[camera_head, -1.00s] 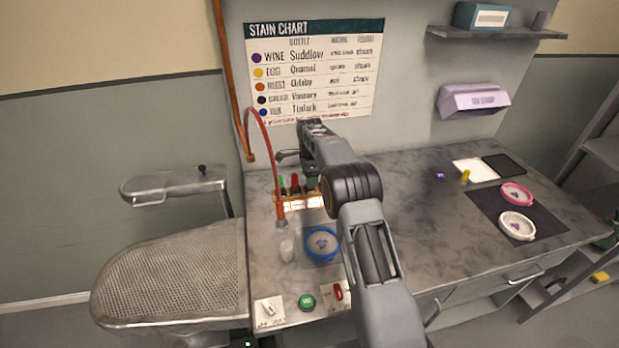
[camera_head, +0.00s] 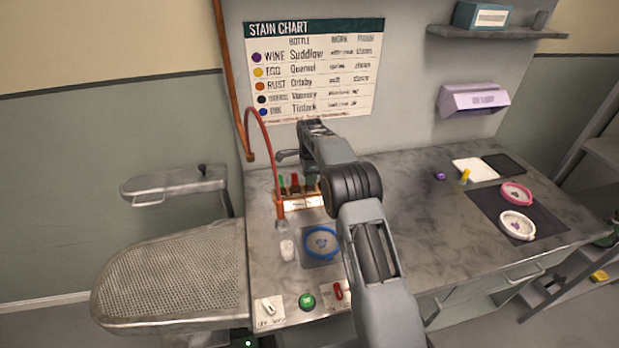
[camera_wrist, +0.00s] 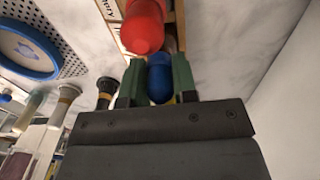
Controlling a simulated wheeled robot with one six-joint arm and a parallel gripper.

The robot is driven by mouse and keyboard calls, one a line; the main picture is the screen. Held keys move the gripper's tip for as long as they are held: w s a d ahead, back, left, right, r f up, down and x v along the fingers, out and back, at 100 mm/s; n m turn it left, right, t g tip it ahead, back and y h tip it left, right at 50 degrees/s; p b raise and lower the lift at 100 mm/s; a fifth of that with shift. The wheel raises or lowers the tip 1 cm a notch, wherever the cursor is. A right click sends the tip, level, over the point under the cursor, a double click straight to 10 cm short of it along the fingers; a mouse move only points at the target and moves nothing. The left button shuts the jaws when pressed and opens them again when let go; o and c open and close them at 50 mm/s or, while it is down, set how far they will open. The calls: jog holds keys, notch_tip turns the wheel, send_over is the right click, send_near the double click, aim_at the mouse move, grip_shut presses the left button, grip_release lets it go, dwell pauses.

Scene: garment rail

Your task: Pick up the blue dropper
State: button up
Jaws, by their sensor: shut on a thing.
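The blue dropper (camera_wrist: 159,84) shows in the wrist view as a rounded blue bulb. My gripper (camera_wrist: 159,82) is shut on it, with a green finger against each side. A red dropper (camera_wrist: 143,27) is close by in the rack, just beyond the blue one. In the head view my gripper and the blue dropper are hidden behind my arm. The wooden dropper rack (camera_head: 301,203) stands on the counter with green and red bulbs (camera_head: 295,182) showing at its left. I cannot tell whether the blue dropper's lower end is still in the rack.
A blue hoop (camera_head: 322,243) lies on the counter in front of the rack, with a small clear cup (camera_head: 287,249) left of it. A red hose (camera_head: 266,135) arches down beside the rack.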

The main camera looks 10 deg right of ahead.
jog(key=shift+r, duration=0.1)
notch_tip(320, 180, up, 10)
jog(key=shift+f, duration=0.1)
dwell(0.3)
dwell(0.4)
